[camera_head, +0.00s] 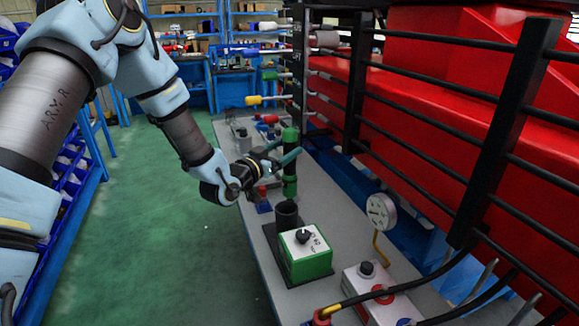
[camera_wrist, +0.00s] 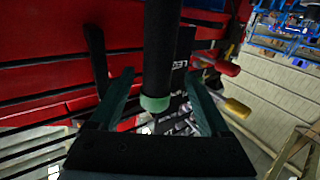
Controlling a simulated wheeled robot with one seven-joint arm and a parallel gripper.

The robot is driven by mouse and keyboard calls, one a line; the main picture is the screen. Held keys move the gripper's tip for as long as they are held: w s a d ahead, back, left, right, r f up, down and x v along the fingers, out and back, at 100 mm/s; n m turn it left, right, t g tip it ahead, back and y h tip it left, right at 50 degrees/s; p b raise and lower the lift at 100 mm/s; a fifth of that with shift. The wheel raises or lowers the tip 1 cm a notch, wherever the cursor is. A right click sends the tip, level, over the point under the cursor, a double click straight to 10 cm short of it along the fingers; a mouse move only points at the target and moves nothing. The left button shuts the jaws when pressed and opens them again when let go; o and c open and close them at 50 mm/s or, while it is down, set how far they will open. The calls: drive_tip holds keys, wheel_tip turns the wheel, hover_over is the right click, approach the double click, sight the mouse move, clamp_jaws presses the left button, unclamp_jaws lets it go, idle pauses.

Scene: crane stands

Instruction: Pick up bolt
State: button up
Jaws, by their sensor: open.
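The bolt, as far as I can tell, is the upright green and dark cylinder (camera_head: 290,186) above the grey bench in the head view. In the wrist view it is a dark shaft with a pale green end (camera_wrist: 157,60), reaching down between the fingers. My gripper (camera_head: 286,152) is open, with its teal fingers at the cylinder's upper part. In the wrist view my gripper (camera_wrist: 162,98) has one finger on each side of the shaft, with visible gaps. The cylinder's foot is partly hidden behind a dark cup.
On the grey bench (camera_head: 262,240) stand a dark open cup (camera_head: 287,214), a green box with a black knob (camera_head: 306,254), a dial gauge (camera_head: 381,212) and a grey-red box (camera_head: 365,290). Black rails and a red machine bound the right. The green floor at left is clear.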

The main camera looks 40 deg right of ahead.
drive_tip(key=p+x, duration=0.1)
drive_tip(key=x, duration=0.2)
drive_tip(key=p+x, duration=0.1)
drive_tip(key=x, duration=0.1)
drive_tip(key=shift+s+d+f+p, duration=0.15)
drive_tip(key=shift+d+f+p, duration=0.1)
drive_tip(key=shift+f+p, duration=0.15)
clamp_jaws()
idle(0.4)
idle(0.6)
drive_tip(key=shift+r, duration=0.1)
